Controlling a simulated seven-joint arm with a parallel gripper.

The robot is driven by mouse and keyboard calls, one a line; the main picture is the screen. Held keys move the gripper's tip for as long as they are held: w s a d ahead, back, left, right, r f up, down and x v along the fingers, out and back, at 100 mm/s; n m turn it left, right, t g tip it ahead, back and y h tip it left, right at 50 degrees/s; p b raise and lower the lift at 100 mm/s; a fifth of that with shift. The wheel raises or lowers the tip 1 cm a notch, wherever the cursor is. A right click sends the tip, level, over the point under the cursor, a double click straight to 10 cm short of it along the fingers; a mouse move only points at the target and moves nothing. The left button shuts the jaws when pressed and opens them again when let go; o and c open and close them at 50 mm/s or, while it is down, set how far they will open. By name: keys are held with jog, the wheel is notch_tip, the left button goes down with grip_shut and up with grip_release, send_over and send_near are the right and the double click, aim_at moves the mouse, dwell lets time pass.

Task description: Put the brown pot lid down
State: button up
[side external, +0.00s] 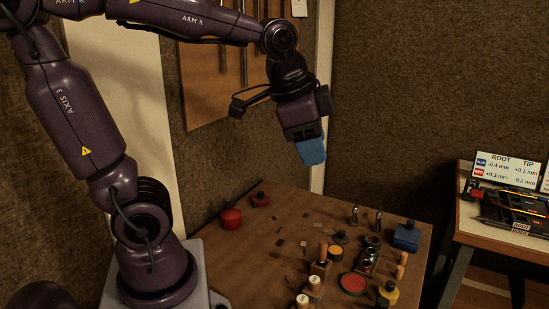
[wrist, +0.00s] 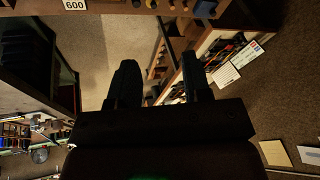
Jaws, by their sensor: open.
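My gripper (side external: 312,150) is raised high above the bench, its blue fingers pointing down. In the wrist view its two dark fingers (wrist: 160,62) stand apart with nothing between them. A small dark lid with a knob (side external: 341,237) lies on the bench, close behind an open pot with amber contents (side external: 335,252). It may be the brown pot lid; its colour is too dark to tell. The gripper is well above and clear of it. The wrist view does not show the lid.
The wooden bench (side external: 285,210) holds a red pot (side external: 230,218), a red lid (side external: 260,199), a blue pot (side external: 406,238), a yellow pot (side external: 388,293), an open red dish (side external: 354,284) and several cork-topped bottles. A side table (side external: 470,222) stands right.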

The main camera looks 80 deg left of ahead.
jog(key=s+d+f+n+t, duration=0.1)
jog(key=s+d+n, duration=0.1)
jog(key=s+n, duration=0.2)
jog(key=shift+s+d+h, duration=0.3)
jog(key=shift+s+h, duration=0.1)
jog(key=shift+s, duration=1.05)
